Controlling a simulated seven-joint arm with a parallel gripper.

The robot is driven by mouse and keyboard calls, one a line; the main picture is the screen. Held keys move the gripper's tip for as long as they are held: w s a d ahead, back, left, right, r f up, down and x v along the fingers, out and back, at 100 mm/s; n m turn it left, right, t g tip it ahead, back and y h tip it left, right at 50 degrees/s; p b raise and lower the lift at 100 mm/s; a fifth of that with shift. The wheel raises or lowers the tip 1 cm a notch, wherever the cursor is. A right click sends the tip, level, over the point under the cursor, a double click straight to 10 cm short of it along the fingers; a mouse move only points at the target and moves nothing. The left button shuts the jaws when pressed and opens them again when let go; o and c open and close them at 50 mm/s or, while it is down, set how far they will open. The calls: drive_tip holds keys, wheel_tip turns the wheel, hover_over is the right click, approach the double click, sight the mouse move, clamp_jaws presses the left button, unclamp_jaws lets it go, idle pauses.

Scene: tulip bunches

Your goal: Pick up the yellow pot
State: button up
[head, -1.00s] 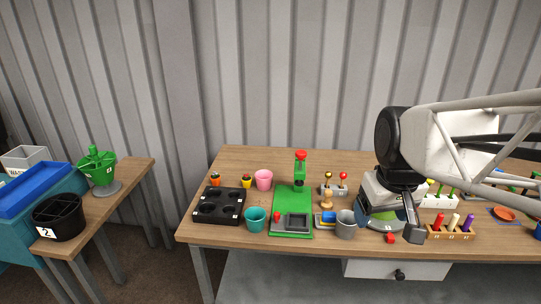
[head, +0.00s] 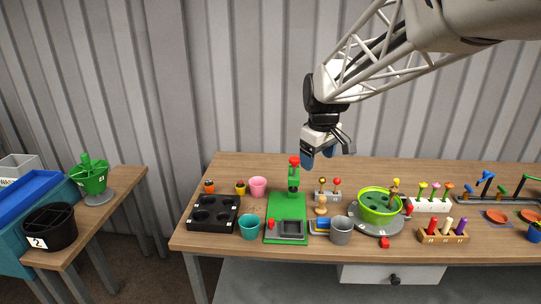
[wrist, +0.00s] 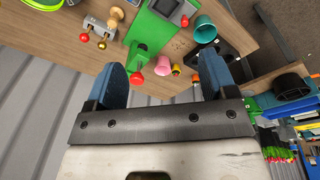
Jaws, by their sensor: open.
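The small yellow pot (head: 240,188) stands at the back left of the table in the head view, with something dark in its top. It is between an orange pot (head: 208,187) and a pink pot (head: 257,188). In the wrist view the yellow pot (wrist: 195,77) is a small patch beside the pink pot (wrist: 176,69), near the right finger. My gripper (head: 318,155) is open and empty, with blue fingers. It is in the air above the back of the table, to the right of the yellow pot. The wrist view shows the wide gap between the fingers (wrist: 163,68).
A green press (head: 288,205) with a red knob stands between the pots and my gripper's side. A black tray (head: 213,227) and a teal pot (head: 249,229) are in front of the pots. A green bowl (head: 379,207) is to the right.

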drive_tip(key=w+a+f+n, duration=0.35)
drive_tip(key=w+a, duration=0.25)
drive_tip(key=w, duration=0.4)
drive_tip(key=n+g, duration=0.1)
drive_tip(key=n, duration=0.6)
hover_over(240, 180)
drive_tip(key=f, duration=2.1)
drive_tip(key=shift+s+d+f, duration=0.15)
drive_tip(key=shift+s+d, duration=0.15)
drive_tip(key=shift+w+a+f+n, duration=0.1)
drive_tip(key=shift+a+f+n, duration=0.1)
drive_tip(key=shift+f+n, duration=0.05)
drive_tip(key=shift+f, duration=0.1)
drive_tip(key=shift+f, duration=1.15)
drive_tip(key=shift+f, duration=0.15)
drive_tip(key=shift+w+f, duration=0.1)
drive_tip(key=shift+f, duration=2.35)
